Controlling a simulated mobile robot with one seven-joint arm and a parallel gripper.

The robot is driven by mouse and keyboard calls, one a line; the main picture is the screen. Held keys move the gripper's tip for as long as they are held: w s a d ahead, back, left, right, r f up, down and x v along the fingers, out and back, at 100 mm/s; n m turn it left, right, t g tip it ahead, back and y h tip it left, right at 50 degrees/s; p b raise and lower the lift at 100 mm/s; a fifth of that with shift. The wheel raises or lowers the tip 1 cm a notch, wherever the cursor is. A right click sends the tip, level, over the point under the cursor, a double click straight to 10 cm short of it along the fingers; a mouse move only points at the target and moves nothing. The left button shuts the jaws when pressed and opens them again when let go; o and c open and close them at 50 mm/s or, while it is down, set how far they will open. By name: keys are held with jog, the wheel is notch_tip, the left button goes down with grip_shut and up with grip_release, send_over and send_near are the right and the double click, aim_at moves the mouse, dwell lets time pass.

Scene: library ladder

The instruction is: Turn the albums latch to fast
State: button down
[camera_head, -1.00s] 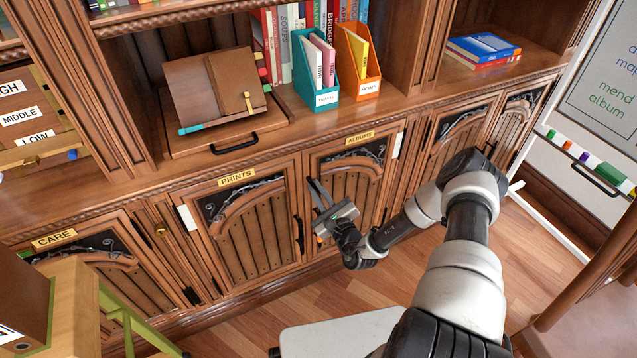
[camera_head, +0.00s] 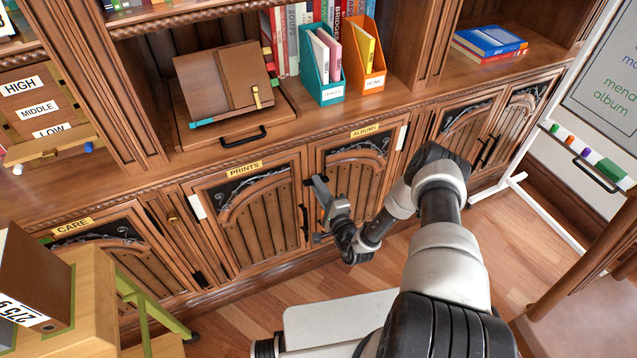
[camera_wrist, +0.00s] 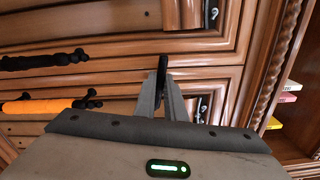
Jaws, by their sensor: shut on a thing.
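The albums door (camera_head: 366,185) is the wooden door under the yellow ALBUMS label (camera_head: 364,131). My gripper (camera_head: 322,188) is at its left edge, near the seam with the prints door (camera_head: 250,225). In the wrist view, my gripper (camera_wrist: 163,88) has its two fingers closed together on a dark latch piece (camera_wrist: 162,66), whose end sticks out past the fingertips. The rest of the latch is hidden by the fingers. An orange handle (camera_wrist: 40,106) shows beside the fingers in the wrist view. I cannot read any latch marking.
A black handle (camera_wrist: 45,60) runs beside the orange one. Above the doors, a ledge holds a book stand (camera_head: 225,85), a teal file box (camera_head: 322,75) and an orange one (camera_head: 365,70). A whiteboard stand (camera_head: 560,215) is at right, a wooden cart (camera_head: 95,300) at lower left.

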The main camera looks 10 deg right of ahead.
jog(key=shift+f+n, duration=0.25)
jog(key=shift+n, duration=0.75)
jog(key=shift+d, duration=0.1)
jog(key=c, duration=1.8)
grip_release()
jog(key=shift+s, duration=0.1)
jog(key=p+v, duration=0.2)
jog(key=v, duration=1.5)
jog(key=shift+s, duration=0.15)
jog(key=shift+r, duration=0.1)
